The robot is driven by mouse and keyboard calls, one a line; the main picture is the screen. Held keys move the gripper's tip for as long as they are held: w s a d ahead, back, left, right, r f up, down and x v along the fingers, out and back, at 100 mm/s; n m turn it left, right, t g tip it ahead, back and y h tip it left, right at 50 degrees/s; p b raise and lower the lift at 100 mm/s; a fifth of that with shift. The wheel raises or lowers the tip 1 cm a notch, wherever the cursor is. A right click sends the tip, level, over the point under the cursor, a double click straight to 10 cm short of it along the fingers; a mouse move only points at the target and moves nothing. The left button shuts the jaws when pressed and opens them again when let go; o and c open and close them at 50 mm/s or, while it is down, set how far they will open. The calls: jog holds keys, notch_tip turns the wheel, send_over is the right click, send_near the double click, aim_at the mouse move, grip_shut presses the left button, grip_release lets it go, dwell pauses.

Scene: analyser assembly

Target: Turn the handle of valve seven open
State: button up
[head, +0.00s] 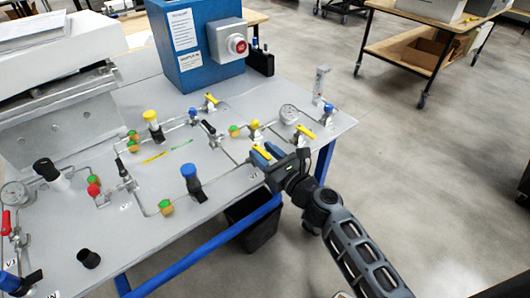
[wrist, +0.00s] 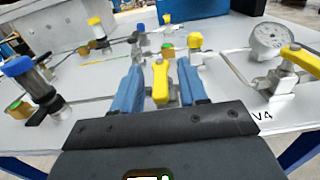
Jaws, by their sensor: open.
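My gripper (head: 268,154) is at the front right edge of the grey panel, its two blue fingers open. A yellow valve handle (wrist: 160,82) stands between the fingers in the wrist view (wrist: 160,66), with a gap on each side. The handle points roughly along the fingers, toward me. In the head view this yellow handle (head: 262,153) is partly covered by the fingers. I cannot read a number on this valve, so I cannot tell if it is valve seven. Its valve body is mostly hidden behind the handle.
Another yellow-handled valve (wrist: 300,58) and a round gauge (wrist: 269,36) stand close on the right, near a label V4. A blue-topped black knob (wrist: 30,80) stands to the left. A blue box with a red button (head: 236,44) stands at the back. Thin pipes cross the panel.

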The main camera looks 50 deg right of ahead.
jog(key=shift+c, duration=0.2)
grip_shut()
jog(key=shift+d+y, duration=0.1)
jog(key=shift+y, duration=0.2)
jog(key=n+y, duration=0.1)
jog(key=n+y+p, duration=0.1)
jog(key=shift+d+r+t+y, duration=0.1)
jog(key=shift+d+t+y, duration=0.2)
jog(key=shift+d, duration=0.05)
jog(key=n+y, duration=0.1)
jog(key=d+n+y, duration=0.1)
jog(key=y, duration=0.1)
jog(key=shift+y+p, duration=0.3)
jog(key=shift+p, duration=0.1)
jog(key=shift+w+d+n+g+y+b, duration=0.1)
jog(key=shift+d+n+g+y, duration=0.2)
jog(key=shift+n+y, duration=0.65)
jog(key=shift+d+n+g+y+b, duration=0.1)
jog(key=shift+n+g+y, duration=0.45)
jog(key=shift+y, duration=0.7)
jog(key=shift+w+d+n+g+y+b, duration=0.1)
jog(key=shift+d+n+g+y, duration=0.15)
jog(key=shift+n+y, duration=0.75)
jog(key=shift+y, duration=0.3)
